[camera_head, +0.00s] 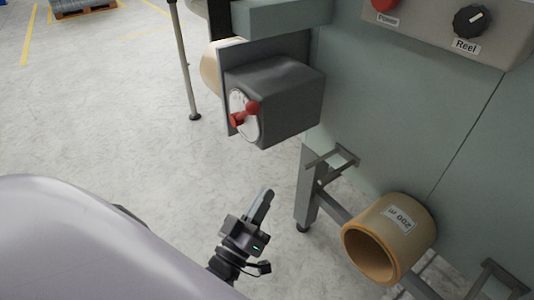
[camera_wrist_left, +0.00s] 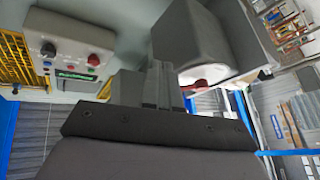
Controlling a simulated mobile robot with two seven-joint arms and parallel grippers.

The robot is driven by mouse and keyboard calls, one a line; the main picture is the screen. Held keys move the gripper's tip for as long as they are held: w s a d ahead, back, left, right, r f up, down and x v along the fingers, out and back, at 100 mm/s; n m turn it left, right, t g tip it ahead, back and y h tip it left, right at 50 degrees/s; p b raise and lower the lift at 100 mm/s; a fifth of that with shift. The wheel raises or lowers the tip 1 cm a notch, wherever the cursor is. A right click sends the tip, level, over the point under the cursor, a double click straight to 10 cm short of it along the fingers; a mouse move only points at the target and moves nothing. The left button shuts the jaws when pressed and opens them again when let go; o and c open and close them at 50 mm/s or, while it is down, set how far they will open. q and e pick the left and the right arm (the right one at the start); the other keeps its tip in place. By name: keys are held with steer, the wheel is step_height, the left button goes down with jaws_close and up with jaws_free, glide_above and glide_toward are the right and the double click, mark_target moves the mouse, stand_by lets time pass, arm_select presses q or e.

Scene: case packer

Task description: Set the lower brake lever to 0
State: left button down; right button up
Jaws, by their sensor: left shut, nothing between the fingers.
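The brake lever (camera_head: 245,113) is red and sits on a round white dial (camera_head: 250,129) at the left face of a dark grey box (camera_head: 291,96) fixed to the machine. Its red handle (camera_wrist_left: 196,84) also shows in the left wrist view, just right of the fingers. The dial marks are too small to read. Only this one lever is seen. My left gripper (camera_head: 264,198) is below the grey box, apart from the lever, with its fingers together and empty. The fingers also show in the left wrist view (camera_wrist_left: 157,85). My right gripper is not seen.
A cardboard roll core (camera_head: 410,221) sits on the machine's lower frame at right. Above are a red button (camera_head: 384,4) and a black Reel knob (camera_head: 473,21). A metal leg (camera_head: 305,190) stands right of the gripper.

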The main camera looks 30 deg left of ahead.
arm_select(q)
steer(key=s+a+n+t+y+b, duration=0.1)
steer(key=a+n+t+y+b, duration=0.25)
steer(key=n+y, duration=0.55)
steer(key=y, duration=0.1)
glide_toward(245, 114)
steer(key=w+r, duration=0.3)
steer(key=r, duration=0.3)
steer(key=shift+w+d+p, duration=0.2)
steer(key=shift+d+p, duration=0.15)
steer(key=shift+p, duration=0.05)
steer(key=shift+n, duration=0.3)
